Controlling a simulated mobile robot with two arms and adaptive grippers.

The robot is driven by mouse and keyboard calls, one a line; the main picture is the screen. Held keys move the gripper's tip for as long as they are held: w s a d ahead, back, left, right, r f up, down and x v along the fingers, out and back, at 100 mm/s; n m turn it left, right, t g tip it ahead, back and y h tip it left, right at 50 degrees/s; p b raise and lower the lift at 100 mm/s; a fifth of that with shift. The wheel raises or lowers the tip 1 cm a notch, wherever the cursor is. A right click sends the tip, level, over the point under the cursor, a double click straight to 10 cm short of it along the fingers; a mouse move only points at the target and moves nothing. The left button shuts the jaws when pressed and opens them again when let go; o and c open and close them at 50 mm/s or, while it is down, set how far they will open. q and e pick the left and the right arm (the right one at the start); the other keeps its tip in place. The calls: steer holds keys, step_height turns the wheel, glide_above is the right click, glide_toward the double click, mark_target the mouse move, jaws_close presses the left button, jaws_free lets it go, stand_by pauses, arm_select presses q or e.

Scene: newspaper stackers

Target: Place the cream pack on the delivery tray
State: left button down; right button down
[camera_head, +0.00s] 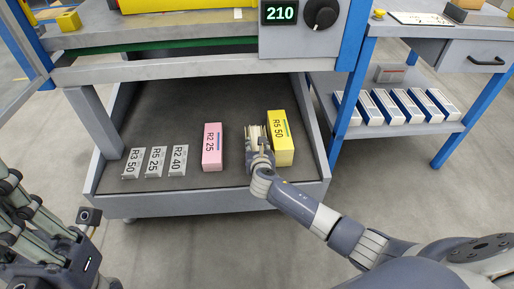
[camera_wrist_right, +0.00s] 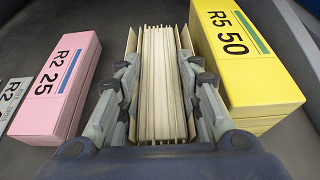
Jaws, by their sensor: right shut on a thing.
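The cream pack (camera_wrist_right: 163,85), a bundle of cream sheets between tan card sides, is between the fingers of my right gripper (camera_wrist_right: 158,105). In the head view the cream pack (camera_head: 255,134) is between the pink and yellow packs, over the dark floor of a wide grey tray (camera_head: 215,199) under the machine. My right gripper (camera_head: 258,155) is shut on its near end. I cannot tell whether the pack's underside touches the tray floor. My left gripper (camera_head: 35,235) is at the lower left, away from the tray, its fingertips partly unclear.
The pink pack (camera_head: 212,147) marked R2 25 is left of the cream pack; the yellow pack (camera_head: 280,138) marked R5 50 is close on its right. Several grey labelled pieces (camera_head: 156,162) are at the tray's left. A side table (camera_head: 405,130) with blue-and-white packs stands right.

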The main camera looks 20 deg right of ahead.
steer(key=c, duration=1.1)
jaws_free()
